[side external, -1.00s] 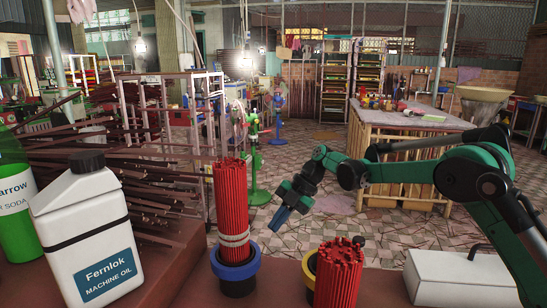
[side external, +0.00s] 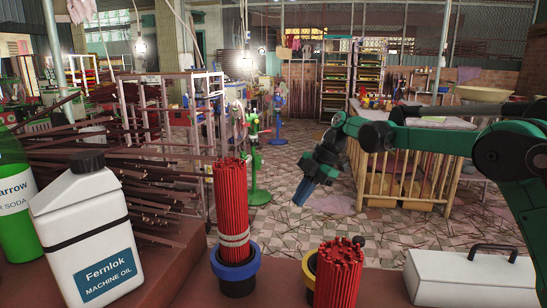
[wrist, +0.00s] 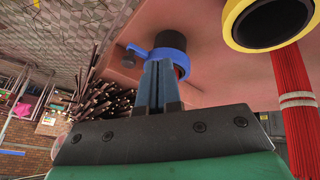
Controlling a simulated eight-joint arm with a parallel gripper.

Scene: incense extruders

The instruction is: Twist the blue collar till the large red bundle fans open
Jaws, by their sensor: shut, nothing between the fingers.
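The blue collar (side external: 222,271) sits low around the foot of the tall red bundle (side external: 228,195), on a black base. The bundle stands upright and tight, with pale bands (side external: 234,240) near its lower end. My gripper (side external: 300,203) is in the air to the right of this bundle, pointing down and slightly left, apart from the collar. Its blue-grey fingers are shut and empty. In the wrist view the blue collar (wrist: 171,44), with a side lug, shows beyond my shut fingers (wrist: 158,68). There, my fingers and gripper body hide most of what lies below the collar.
A grey toolbox (side external: 470,278) is further right. A white oil jug (side external: 88,235) and green bottle (side external: 14,185) stand left. The air between my gripper and the tall bundle looks clear.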

